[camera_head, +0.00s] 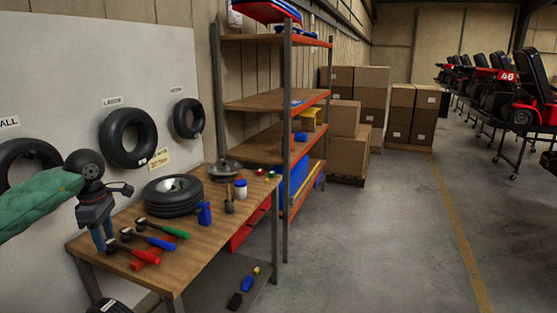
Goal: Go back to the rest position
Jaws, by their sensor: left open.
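My left gripper (104,240) points down over the left end of the wooden workbench (185,259), at the end of my green-sleeved arm. It is open, and I see nothing held in it. Tools with a red handle (143,256), a blue handle (160,243) and a green handle (168,230) lie beside its fingers. I cannot tell whether the fingers touch a tool or the bench. My right gripper is not in view.
A shelf rack (272,102) stands beyond. Stacked boxes (372,85) are at the back. Open floor (370,240) lies right.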

